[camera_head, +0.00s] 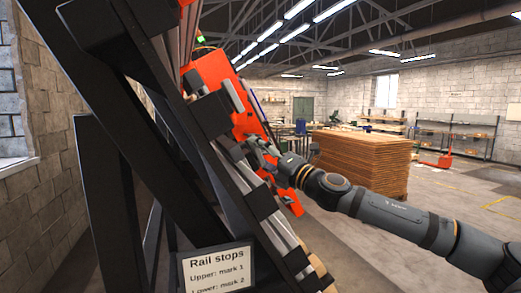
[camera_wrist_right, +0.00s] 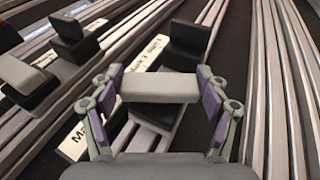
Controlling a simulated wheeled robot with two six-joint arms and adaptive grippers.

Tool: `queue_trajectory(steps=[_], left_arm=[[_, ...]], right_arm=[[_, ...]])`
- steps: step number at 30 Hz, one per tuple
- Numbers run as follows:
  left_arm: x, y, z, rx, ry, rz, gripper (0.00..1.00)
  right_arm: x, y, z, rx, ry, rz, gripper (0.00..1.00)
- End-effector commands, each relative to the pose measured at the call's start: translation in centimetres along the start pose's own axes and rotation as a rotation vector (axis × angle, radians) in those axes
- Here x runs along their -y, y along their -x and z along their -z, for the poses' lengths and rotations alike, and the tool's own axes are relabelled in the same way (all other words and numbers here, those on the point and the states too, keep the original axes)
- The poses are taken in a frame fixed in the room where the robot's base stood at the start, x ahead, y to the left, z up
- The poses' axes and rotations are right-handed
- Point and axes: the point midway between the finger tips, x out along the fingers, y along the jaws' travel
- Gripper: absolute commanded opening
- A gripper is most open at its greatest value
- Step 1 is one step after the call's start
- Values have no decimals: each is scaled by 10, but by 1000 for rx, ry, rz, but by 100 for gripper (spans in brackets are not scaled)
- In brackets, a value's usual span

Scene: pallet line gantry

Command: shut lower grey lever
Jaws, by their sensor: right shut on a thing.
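In the right wrist view a light grey lever (camera_wrist_right: 160,88) lies across between the two fingers of my right gripper (camera_wrist_right: 157,100). The purple pads press on its two ends, so the gripper is shut on it. Dark parts and a grey rail piece show around and below the lever. In the head view my right gripper (camera_head: 258,152) is at the slanted rail frame (camera_head: 205,125), beside the orange part. The lever is too small to make out there. My left gripper is not in view.
A second light grey lever (camera_wrist_right: 28,73) sits on a black block at the left of the wrist view. White mark labels (camera_wrist_right: 84,138) lie on the rails. A sign (camera_head: 216,269) reads "Rail stops, Upper: mark 1, Lower: mark 2". A brown stack (camera_head: 362,160) stands behind my right arm.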

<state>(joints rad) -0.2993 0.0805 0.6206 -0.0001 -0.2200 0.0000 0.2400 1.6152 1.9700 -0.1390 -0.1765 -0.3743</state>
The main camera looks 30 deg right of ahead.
Motion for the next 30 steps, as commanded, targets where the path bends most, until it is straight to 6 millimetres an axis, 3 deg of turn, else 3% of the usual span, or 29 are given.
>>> queue_trajectory(steps=[10,21,30], left_arm=[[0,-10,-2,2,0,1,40],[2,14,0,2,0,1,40],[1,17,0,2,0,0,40]], right_arm=[[1,0,0,4,-64,271,44],[-2,-1,-2,5,-114,423,44],[0,0,-1,6,-123,453,44]])
